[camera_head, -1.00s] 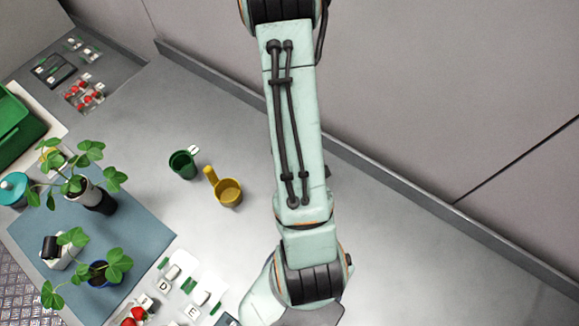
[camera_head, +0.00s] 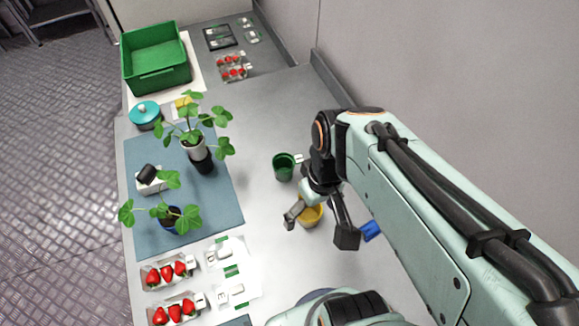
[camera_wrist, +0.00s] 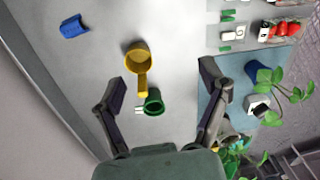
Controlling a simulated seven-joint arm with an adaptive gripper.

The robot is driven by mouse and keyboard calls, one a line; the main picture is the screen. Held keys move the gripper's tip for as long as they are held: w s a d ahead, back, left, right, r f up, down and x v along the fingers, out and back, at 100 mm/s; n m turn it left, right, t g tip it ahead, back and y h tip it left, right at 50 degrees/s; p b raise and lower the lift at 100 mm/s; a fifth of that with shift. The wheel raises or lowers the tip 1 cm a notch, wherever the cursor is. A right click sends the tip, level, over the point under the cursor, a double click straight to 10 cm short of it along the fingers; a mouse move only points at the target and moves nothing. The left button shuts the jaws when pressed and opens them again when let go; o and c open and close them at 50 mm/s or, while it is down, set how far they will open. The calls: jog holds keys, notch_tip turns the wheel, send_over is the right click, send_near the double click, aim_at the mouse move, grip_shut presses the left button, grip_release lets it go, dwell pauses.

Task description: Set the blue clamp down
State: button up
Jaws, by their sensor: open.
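The blue clamp (camera_head: 371,230) lies on the grey bench just right of my gripper in the head view, partly hidden by my arm. In the wrist view the clamp (camera_wrist: 74,27) shows whole at the upper left, resting on the surface and clear of both fingers. My gripper (camera_head: 320,226) is open, with its fingers spread wide and nothing held. In the wrist view my gripper (camera_wrist: 160,77) has the yellow cup (camera_wrist: 138,56) and its handle between the fingers in the picture; I cannot tell how far below them it is.
A green cup (camera_head: 284,167) stands beside my gripper. Potted plants (camera_head: 197,148) stand on a blue mat (camera_head: 226,190) at the left. Strawberry trays (camera_head: 168,272) and label cards lie at the front left. A green crate (camera_head: 155,62) is at the far left. Bare bench lies behind the green cup.

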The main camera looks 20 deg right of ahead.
jog(key=shift+o, duration=0.5)
jog(key=s+a+r, duration=0.3)
jog(key=s+a, duration=0.1)
jog(key=shift+s+r, duration=0.3)
jog(key=shift+s, duration=0.1)
jog(key=shift+m, duration=0.3)
